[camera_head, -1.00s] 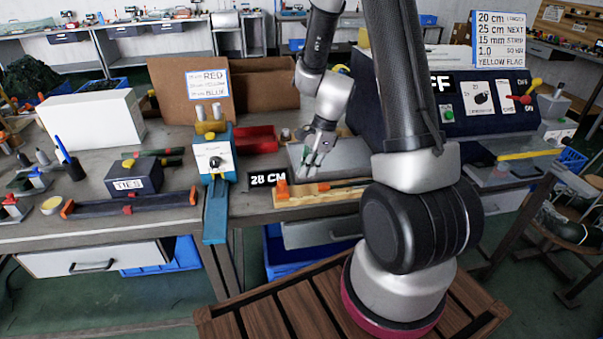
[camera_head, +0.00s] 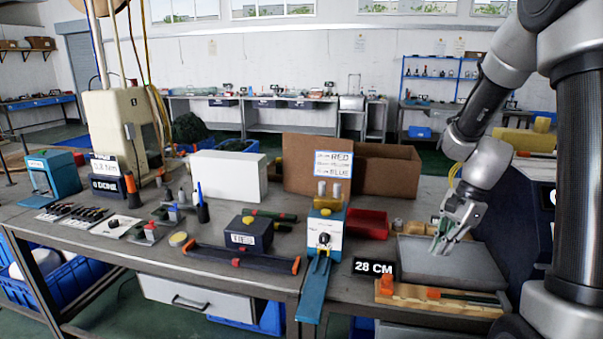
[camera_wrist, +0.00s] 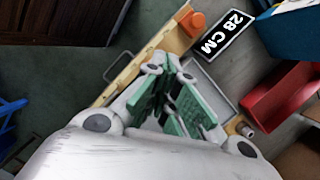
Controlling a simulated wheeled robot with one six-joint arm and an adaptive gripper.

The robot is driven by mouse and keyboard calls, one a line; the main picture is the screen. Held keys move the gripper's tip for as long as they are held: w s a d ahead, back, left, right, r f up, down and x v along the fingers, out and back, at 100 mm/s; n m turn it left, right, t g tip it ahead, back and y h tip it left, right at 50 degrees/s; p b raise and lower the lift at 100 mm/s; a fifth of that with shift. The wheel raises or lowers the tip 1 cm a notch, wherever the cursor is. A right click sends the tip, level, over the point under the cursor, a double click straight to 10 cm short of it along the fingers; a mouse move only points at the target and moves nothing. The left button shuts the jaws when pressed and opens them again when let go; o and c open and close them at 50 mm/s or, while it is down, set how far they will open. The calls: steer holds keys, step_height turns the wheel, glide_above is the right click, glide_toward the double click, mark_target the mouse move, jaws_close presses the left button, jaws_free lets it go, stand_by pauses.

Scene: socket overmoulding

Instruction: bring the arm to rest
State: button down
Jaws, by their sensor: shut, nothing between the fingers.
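I cannot tell the exact gap between the fingertips and the slab. My arm is bent, coming down from the upper right.
A wooden fixture (camera_head: 415,297) with orange parts lies in front of the slab, beside a 28 CM sign (camera_head: 374,267). A red bin (camera_head: 367,224), a blue-and-white device (camera_head: 325,232) and a cardboard box (camera_head: 388,167) stand to the left. A dark console stands at right.

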steer(key=s+r+n+t+h, duration=0.3)
steer(key=s+r+n+t, duration=0.1)
steer(key=s+r+n, duration=1.1)
steer(key=shift+s+a+r+t, duration=0.3)
steer(key=shift+s+r+t, duration=0.1)
steer(key=shift+s+r, duration=1.1)
